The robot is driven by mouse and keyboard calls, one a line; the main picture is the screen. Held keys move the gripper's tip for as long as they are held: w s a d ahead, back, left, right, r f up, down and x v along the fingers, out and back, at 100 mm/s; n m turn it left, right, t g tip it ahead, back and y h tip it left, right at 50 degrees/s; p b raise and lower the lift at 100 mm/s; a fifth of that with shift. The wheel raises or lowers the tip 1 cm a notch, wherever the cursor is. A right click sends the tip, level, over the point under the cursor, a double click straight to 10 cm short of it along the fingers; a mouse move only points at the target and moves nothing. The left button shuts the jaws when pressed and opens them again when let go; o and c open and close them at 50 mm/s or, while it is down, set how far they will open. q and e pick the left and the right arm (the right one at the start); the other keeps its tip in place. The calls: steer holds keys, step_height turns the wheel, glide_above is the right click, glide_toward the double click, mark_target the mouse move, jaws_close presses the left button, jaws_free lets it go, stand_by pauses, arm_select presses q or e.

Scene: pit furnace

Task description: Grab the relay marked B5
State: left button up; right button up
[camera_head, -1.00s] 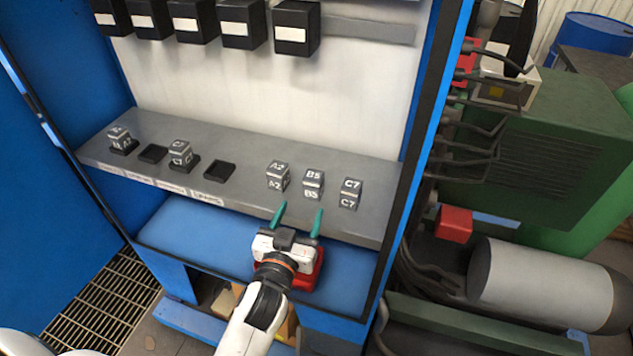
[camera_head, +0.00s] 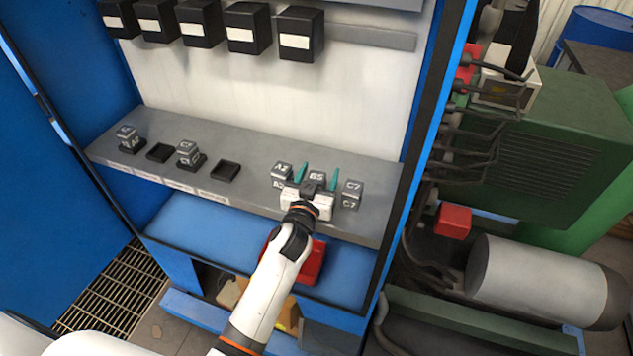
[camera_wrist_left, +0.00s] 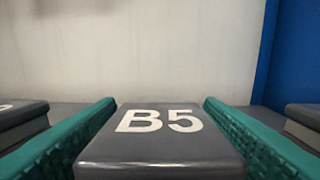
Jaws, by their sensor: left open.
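The relay marked B5 (camera_head: 317,177) is a small dark grey block with white lettering on the grey shelf (camera_head: 240,197). In the left wrist view the B5 relay (camera_wrist_left: 160,150) fills the lower middle, its top face up. My left gripper (camera_head: 316,174) is open, with one green finger on each side of the B5 relay. In the left wrist view narrow gaps seem to show beside the block; contact cannot be told. The front of the B5 relay is hidden by the gripper in the head view. My right gripper is not in view.
A relay marked A2 (camera_head: 281,172) stands close left of the gripper and one marked C7 (camera_head: 351,194) close right. Further left, several sockets (camera_head: 225,171) sit on the shelf, two holding relays. Black boxes (camera_head: 300,34) hang above. A red object (camera_head: 312,263) lies below the shelf.

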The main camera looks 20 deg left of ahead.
arm_select(q)
steer(key=shift+s, duration=0.1)
steer(key=shift+c, duration=1.1)
steer(key=c, duration=0.9)
